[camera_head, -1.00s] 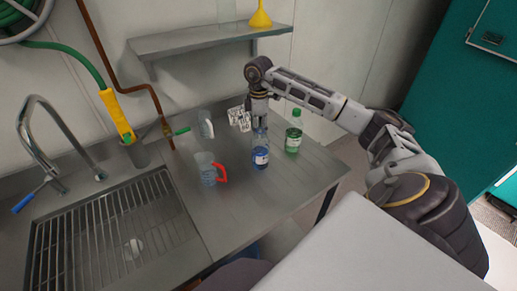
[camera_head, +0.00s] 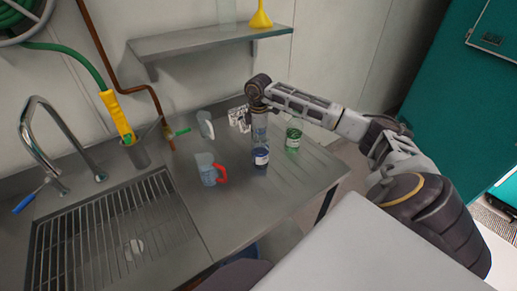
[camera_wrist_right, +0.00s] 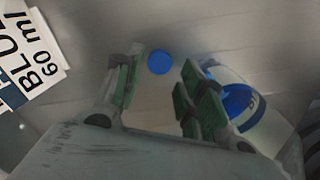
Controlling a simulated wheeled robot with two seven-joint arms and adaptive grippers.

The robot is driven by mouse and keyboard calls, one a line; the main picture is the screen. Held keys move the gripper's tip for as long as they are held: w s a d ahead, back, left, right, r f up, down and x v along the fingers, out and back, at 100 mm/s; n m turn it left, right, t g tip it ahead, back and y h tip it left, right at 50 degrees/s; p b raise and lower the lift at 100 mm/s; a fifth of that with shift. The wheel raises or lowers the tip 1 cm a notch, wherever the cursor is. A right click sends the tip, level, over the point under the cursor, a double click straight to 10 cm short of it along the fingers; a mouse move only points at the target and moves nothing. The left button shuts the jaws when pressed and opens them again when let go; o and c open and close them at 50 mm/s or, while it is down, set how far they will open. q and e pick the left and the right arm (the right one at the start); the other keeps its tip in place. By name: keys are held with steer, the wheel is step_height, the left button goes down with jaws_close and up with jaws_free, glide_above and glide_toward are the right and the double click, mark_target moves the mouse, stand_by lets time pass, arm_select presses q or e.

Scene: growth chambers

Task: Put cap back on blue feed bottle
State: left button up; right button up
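The blue feed bottle (camera_head: 260,158) stands upright on the steel counter, with blue liquid low inside it. In the right wrist view the bottle (camera_wrist_right: 238,108) is just right of my gripper's fingers. A round blue cap (camera_wrist_right: 159,62) lies on the counter, seen between and beyond the fingertips; it is hidden in the head view. My right gripper (camera_wrist_right: 162,82) is open and empty, pointing down above the counter. In the head view it is behind the bottle and partly hidden by it. My left gripper is not in view.
A green bottle (camera_head: 293,136) stands right of the blue one. A red-handled jug (camera_head: 207,168) and another jug (camera_head: 205,124) stand to the left. Printed cards (camera_head: 239,118), one reading BLUE 60 ml, are behind. The sink (camera_head: 115,235) is at left; the front right counter is clear.

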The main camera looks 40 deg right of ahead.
step_height(320, 180, down, 3)
steer(key=shift+r, duration=0.1)
steer(key=shift+f, duration=0.45)
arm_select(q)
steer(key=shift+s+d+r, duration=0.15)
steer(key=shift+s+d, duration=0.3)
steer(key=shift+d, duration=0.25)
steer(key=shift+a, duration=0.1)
arm_select(e)
steer(key=c, duration=0.4)
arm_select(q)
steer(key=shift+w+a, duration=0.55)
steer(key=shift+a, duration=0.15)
arm_select(e)
steer(key=shift+c, duration=0.4)
